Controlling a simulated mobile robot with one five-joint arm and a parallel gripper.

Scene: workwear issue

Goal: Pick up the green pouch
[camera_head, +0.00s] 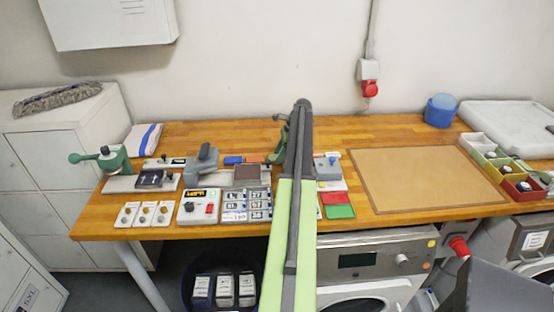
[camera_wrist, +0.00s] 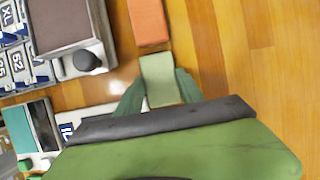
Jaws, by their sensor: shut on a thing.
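The green pouch (camera_wrist: 161,82) is a small pale green block in the wrist view. My gripper (camera_wrist: 160,77) has its dark green fingers on the pouch's left and right sides and is shut on it. Whether the pouch touches the wooden bench or is just above it I cannot tell. In the head view my gripper (camera_head: 279,150) is low over the back middle of the bench, and my arm hides the pouch there.
An orange pouch (camera_wrist: 149,22) lies just beyond the green one, with a blue pouch (camera_head: 233,160) to its left. A brown-topped device (camera_wrist: 66,22) stands close on the left. Bare bench (camera_wrist: 250,60) is on the right, then a tan mat (camera_head: 425,178).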

